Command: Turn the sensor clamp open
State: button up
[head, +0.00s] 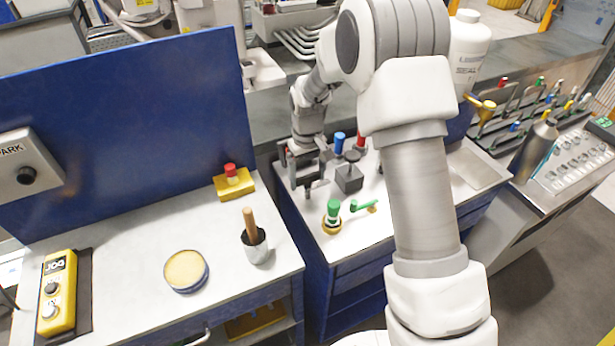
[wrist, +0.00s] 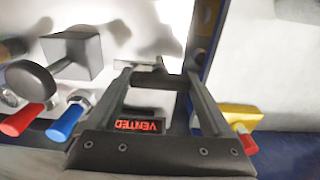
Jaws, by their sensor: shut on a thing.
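My gripper (head: 308,184) is over the back left corner of the right-hand bench in the head view, pointing down. In the wrist view its two dark fingers reach forward, and my gripper (wrist: 157,78) is shut on a small grey piece (wrist: 150,66), which I take to be the sensor clamp. The fingers and the steep angle hide most of this piece, so its turn angle cannot be read. A small display (wrist: 138,125) with red letters reading VENTED shows between the fingers, upside down.
A dark block with a round knob (head: 349,178) stands close right of my gripper. Blue (head: 339,143) and red (head: 360,143) handles stand behind it. A green-topped valve (head: 333,212) is in front. A yellow box with a red button (head: 232,182) is on the left bench.

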dwell(0.4)
jog(key=o, duration=1.1)
jog(key=shift+o, duration=0.2)
notch_tip(320, 180, up, 18)
jog(key=shift+f, duration=0.25)
